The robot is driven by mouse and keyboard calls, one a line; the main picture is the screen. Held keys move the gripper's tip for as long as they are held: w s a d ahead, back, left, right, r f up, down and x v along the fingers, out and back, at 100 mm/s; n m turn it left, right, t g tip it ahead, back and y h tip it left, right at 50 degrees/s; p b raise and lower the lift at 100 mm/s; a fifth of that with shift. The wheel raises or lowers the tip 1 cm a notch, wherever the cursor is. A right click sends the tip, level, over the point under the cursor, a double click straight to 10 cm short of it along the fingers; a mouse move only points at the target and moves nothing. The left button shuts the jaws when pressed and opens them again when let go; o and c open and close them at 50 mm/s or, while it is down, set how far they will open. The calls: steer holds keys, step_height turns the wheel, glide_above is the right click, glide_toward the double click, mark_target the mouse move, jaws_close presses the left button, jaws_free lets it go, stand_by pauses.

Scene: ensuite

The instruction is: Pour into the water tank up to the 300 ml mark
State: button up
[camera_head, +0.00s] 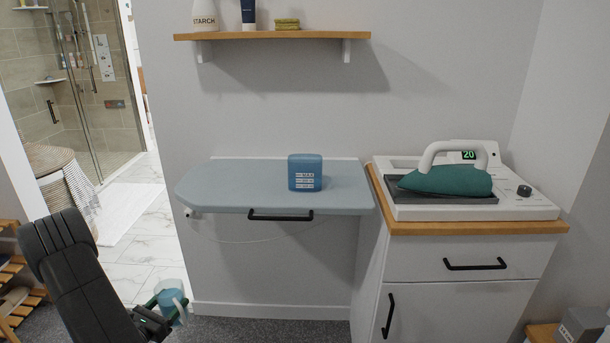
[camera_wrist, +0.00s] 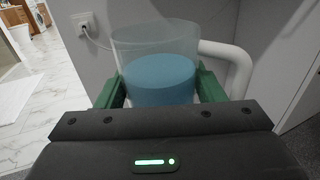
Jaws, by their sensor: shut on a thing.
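The water tank (camera_head: 305,173) is a small blue translucent box with white level marks on its front. It stands upright on the pale blue fold-down board. My gripper (camera_head: 166,306) is at the lower left, well below and left of the board. It is shut on a clear jug (camera_head: 171,288) with a white handle. In the wrist view the jug (camera_wrist: 155,42) stands between the green fingers of my gripper (camera_wrist: 158,90), with blue liquid (camera_wrist: 160,80) in its lower part. The jug looks about upright. The tank's exact fill level is too small to read.
The board (camera_head: 235,190) has a black handle on its front edge. A steam station with a teal iron (camera_head: 447,181) stands on the cabinet (camera_head: 465,250) at the right. A shelf (camera_head: 270,36) with bottles hangs above. Floor left of the board is open.

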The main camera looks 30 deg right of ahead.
step_height(320, 180, down, 17)
steer(key=b, duration=1.6)
steer(key=s+d+r+g, duration=0.1)
steer(key=s+d+r, duration=0.4)
steer(key=d+r, duration=0.5)
steer(key=s+d+r+m+g+h, duration=0.1)
steer(key=s+d+r, duration=0.4)
steer(key=r, duration=2)
steer(key=s+d+r+m+g+h, duration=0.1)
steer(key=s+d+r, duration=0.4)
steer(key=d+r, duration=1)
step_height(320, 180, up, 3)
steer(key=shift+d+f, duration=0.1)
steer(key=shift+d, duration=0.15)
steer(key=shift+s, duration=0.1)
